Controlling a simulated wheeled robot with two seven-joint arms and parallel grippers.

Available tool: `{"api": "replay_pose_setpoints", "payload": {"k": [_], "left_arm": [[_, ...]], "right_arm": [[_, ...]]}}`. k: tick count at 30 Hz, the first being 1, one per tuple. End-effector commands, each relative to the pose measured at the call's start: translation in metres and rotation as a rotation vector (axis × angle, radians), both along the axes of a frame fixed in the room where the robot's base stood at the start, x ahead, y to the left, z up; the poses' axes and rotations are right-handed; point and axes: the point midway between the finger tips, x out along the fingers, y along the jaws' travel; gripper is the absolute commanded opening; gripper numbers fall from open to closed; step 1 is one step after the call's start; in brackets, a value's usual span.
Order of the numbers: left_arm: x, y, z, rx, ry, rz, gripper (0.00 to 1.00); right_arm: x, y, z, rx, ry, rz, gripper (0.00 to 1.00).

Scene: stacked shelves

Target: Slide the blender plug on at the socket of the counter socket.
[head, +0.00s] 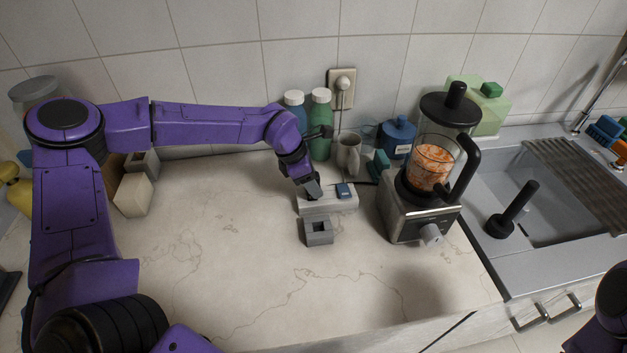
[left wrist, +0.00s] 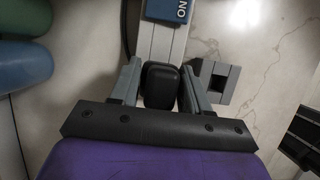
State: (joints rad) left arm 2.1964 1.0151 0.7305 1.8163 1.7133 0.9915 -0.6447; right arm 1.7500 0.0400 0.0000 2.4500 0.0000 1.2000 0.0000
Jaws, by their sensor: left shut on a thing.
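My left gripper (head: 313,190) is over the left end of the socket, pointing down. In the left wrist view its fingers (left wrist: 161,88) are shut on the black blender plug (left wrist: 160,82). The plug lines up with the socket's end; its underside is hidden, so I cannot tell if it is seated. My right gripper is out of view.
A grey block with a square hole (head: 318,232) lies just in front of the socket. The blender (head: 425,190) stands to the right. Bottles (head: 320,125), a mug (head: 348,152) and a blue jar (head: 398,138) stand behind. The counter front (head: 240,280) is clear.

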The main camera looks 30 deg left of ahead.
Motion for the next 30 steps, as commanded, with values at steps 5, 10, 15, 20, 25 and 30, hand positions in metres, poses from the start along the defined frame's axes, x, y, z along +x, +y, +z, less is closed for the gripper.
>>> {"api": "replay_pose_setpoints", "payload": {"k": [5, 10, 15, 20, 25, 30], "left_arm": [[0.000, 0.000, -0.005, 0.000, 0.000, 0.000, 0.15], [0.000, 0.000, -0.009, 0.000, -0.001, 0.000, 0.15], [0.000, 0.000, -0.014, 0.000, -0.001, 0.000, 0.15], [0.000, 0.000, -0.017, 0.000, -0.002, -0.001, 0.15], [0.000, 0.000, -0.022, 0.000, -0.002, -0.001, 0.15], [0.000, 0.000, -0.023, 0.000, -0.001, 0.000, 0.72]], "right_arm": [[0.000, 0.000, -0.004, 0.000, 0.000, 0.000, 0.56], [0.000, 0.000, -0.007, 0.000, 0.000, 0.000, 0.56], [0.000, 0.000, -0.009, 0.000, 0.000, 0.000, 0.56], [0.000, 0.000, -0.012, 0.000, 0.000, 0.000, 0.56], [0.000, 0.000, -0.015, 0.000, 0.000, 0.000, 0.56], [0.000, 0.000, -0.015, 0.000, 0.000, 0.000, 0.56]]}}
